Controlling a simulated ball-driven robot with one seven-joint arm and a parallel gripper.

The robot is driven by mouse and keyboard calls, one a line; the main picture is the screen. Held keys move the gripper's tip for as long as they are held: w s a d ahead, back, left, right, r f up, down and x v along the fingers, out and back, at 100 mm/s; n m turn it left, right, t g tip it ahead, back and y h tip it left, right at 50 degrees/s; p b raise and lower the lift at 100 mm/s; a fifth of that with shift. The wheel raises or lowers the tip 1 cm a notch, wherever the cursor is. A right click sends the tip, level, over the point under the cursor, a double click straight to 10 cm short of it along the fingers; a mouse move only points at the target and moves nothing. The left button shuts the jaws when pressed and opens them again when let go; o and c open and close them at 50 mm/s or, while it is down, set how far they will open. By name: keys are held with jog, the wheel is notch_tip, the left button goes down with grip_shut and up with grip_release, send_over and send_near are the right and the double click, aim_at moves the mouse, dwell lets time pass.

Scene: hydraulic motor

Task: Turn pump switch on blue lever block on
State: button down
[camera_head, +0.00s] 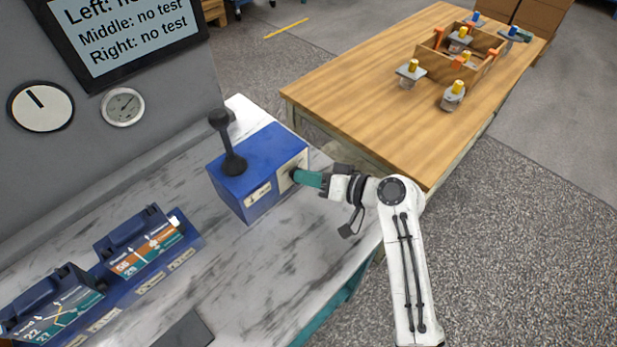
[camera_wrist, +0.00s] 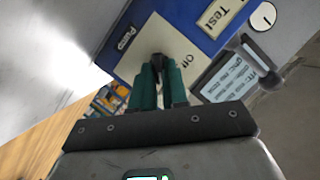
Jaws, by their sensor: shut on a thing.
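The blue lever block (camera_head: 272,146) sits on the marble-look bench, with a black ball-topped lever (camera_head: 233,160) standing upright on its top. In the wrist view the block (camera_wrist: 183,14) shows a pale switch plate (camera_wrist: 140,52) labelled "Pump", with an "Off" mark beside the switch. My gripper (camera_head: 298,176) reaches the block's right face from the right. In the wrist view its green fingers (camera_wrist: 158,72) are shut on the dark pump switch (camera_wrist: 157,61). The fingers hide most of the switch, so I cannot tell its setting.
A display (camera_head: 120,35) above the bench reads "no test" for middle and right. Two gauges (camera_head: 41,106) (camera_head: 123,107) are beneath it. Blue test units (camera_head: 150,245) stand at the lower left. A wooden table (camera_head: 360,82) with parts and a wooden tray is behind my arm.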

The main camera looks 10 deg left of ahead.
jog(key=shift+m, duration=0.4)
jog(key=c, duration=1.1)
grip_release()
jog(key=shift+c, duration=0.2)
jog(key=b+v, duration=0.1)
jog(key=v, duration=0.9)
jog(key=shift+d, duration=0.4)
jog(key=shift+s+f, duration=0.1)
